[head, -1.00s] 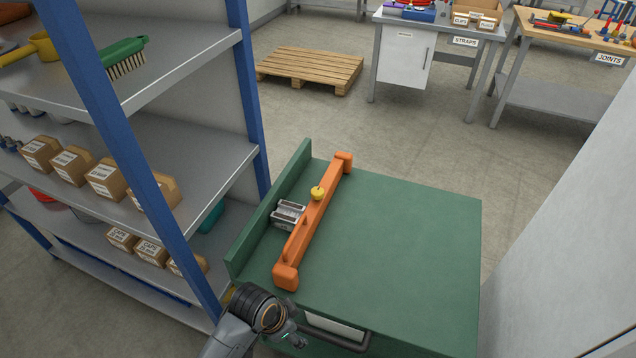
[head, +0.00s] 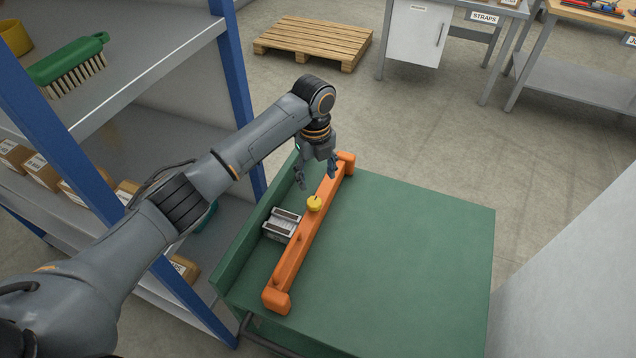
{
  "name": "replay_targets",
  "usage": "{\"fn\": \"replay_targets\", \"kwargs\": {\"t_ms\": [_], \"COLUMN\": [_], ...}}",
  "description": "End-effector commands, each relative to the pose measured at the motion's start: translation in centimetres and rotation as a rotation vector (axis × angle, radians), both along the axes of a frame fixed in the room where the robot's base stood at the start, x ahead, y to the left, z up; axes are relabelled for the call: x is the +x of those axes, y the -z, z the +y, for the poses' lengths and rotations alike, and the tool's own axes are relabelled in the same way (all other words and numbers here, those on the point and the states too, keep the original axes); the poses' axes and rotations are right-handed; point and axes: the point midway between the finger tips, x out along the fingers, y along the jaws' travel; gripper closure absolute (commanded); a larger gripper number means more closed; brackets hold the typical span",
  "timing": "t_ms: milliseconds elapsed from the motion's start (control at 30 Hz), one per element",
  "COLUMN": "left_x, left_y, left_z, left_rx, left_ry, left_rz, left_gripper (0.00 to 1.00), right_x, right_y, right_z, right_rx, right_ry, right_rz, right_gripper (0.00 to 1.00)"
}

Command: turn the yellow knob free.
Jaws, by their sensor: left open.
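The yellow knob (head: 314,204) sits on top of the orange bar (head: 291,263), a little past its middle toward the far end. The bar lies along the left side of the green bench top (head: 410,250). My left gripper (head: 316,180) is open and empty, pointing down above the bar, just beyond the knob in the picture. I cannot tell its exact height, but it looks apart from the knob. A grey metal block (head: 281,225) sits between the bar and the bench's raised left edge. My right gripper does not show.
A blue and grey shelf rack (head: 130,80) with boxes and a green brush (head: 68,62) stands close on the left, under my left arm. The bench's right half is clear. A white panel (head: 575,240) rises at the right. A wooden pallet (head: 313,42) lies on the floor behind.

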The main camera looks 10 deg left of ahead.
Motion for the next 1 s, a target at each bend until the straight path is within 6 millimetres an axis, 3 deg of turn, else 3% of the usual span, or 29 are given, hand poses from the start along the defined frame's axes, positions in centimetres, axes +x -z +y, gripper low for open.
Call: {"fn": "replay_targets", "kwargs": {"t_ms": [100, 233, 467, 800, 1000], "left_x": [1.0, 1.2, 1.0, 1.0, 1.1], "left_y": [-1.7, -1.3, 2.8, 9.6, 11.4], "left_z": [0.9, 1.0, 1.0, 1.0, 1.0], "left_rx": [0.02, 0.023, 0.024, 0.024, 0.022], "left_ry": [0.062, 0.08, 0.078, 0.077, 0.077], "left_rz": [0.003, 0.007, 0.009, 0.006, 0.003], "left_gripper": [0.39, 0.39, 0.39, 0.39, 0.39], "right_x": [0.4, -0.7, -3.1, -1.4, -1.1], "right_y": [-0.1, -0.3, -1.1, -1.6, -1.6], "right_z": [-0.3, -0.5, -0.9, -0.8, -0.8], "right_rx": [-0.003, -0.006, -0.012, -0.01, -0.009], "right_ry": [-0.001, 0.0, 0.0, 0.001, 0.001], "right_rz": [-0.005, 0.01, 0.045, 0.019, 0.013], "right_gripper": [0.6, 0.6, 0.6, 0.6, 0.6]}}
